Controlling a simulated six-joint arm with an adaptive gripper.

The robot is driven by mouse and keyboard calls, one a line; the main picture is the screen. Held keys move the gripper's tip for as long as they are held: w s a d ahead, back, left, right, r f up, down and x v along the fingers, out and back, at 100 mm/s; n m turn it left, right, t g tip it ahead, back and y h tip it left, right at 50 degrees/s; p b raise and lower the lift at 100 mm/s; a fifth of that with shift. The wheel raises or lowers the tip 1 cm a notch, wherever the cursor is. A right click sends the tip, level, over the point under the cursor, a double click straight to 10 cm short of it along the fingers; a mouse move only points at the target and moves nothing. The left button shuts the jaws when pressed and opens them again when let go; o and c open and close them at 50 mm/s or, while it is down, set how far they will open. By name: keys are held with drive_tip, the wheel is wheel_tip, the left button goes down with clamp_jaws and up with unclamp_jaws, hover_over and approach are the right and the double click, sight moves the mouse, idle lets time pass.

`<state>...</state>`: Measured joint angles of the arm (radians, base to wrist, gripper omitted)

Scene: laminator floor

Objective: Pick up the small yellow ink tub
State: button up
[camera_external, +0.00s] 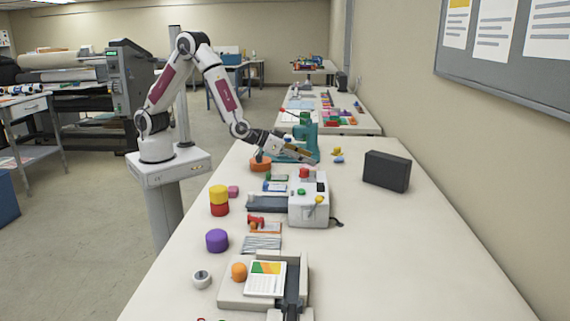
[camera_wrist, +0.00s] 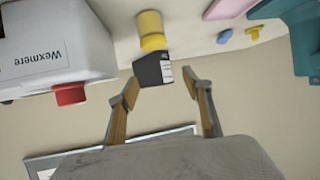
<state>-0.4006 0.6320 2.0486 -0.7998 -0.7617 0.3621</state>
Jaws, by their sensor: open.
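In the external view a yellow tub (camera_external: 219,190) sits on top of a red tub (camera_external: 220,208) at the left edge of the table. My gripper (camera_external: 308,160) is over the far part of the table, to the right of that stack and well apart from it. In the wrist view my gripper (camera_wrist: 163,92) is open, with nothing between its fingers.
A white machine (camera_external: 309,210) with a red knob stands near my gripper. A teal machine (camera_external: 305,135) is behind it. A black box (camera_external: 387,171) stands to the right. A purple tub (camera_external: 217,240) and an orange tub (camera_external: 260,163) stand along the left side.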

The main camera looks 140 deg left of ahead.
drive_tip(key=shift+f, duration=1.7)
drive_tip(key=shift+f, duration=1.55)
drive_tip(key=shift+a+f, duration=0.1)
drive_tip(key=shift+f, duration=0.25)
drive_tip(key=shift+x, duration=1.35)
drive_tip(key=shift+r, duration=0.1)
drive_tip(key=c, duration=1.2)
